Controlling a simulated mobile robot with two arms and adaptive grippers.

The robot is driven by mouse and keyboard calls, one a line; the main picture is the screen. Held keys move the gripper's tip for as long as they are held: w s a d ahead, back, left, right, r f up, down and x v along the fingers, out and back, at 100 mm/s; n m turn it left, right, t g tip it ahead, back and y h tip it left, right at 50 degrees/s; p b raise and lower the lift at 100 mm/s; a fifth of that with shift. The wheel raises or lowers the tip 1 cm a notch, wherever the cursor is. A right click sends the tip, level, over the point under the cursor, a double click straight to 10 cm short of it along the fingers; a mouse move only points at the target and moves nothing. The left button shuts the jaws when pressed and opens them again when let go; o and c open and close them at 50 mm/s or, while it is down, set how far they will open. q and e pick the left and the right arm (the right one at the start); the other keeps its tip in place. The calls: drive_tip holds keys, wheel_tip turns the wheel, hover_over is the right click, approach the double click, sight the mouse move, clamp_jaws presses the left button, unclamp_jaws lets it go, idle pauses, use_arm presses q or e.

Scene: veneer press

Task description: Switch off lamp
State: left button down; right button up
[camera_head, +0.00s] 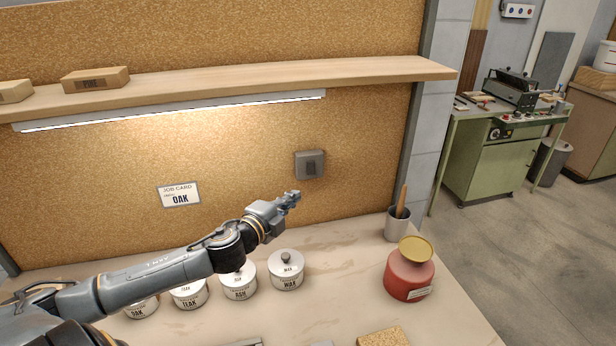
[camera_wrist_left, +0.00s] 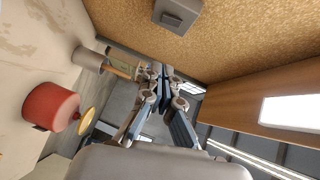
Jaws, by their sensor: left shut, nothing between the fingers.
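The lamp (camera_head: 180,109) is a long white strip under the wooden shelf, and it is lit, with a bright glow on the cork wall below it. A grey switch box (camera_head: 310,164) with a dark rocker is fixed to the cork wall; it also shows at the top of the left wrist view (camera_wrist_left: 178,14). My left gripper (camera_head: 296,196) is shut and empty, just below and slightly left of the switch box in the head view, apart from it in the left wrist view (camera_wrist_left: 168,72). My right gripper is not in view.
White lidded jars, including the wax jar (camera_head: 286,272), stand on the bench under my left arm. A red pot (camera_head: 408,278) with a yellow lid and a grey cup (camera_head: 397,224) stand at right. The wooden shelf (camera_head: 240,80) overhangs the wall.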

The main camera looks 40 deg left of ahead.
use_arm(q)
drive_tip(key=p, duration=0.4)
approach(311, 168)
drive_tip(key=w+d+f, duration=0.1)
drive_tip(key=w+d, duration=0.1)
drive_tip(key=w, duration=0.4)
drive_tip(key=shift+w+a+f+p, duration=0.3)
drive_tip(key=shift+a+f, duration=0.2)
drive_tip(key=shift+a, duration=0.15)
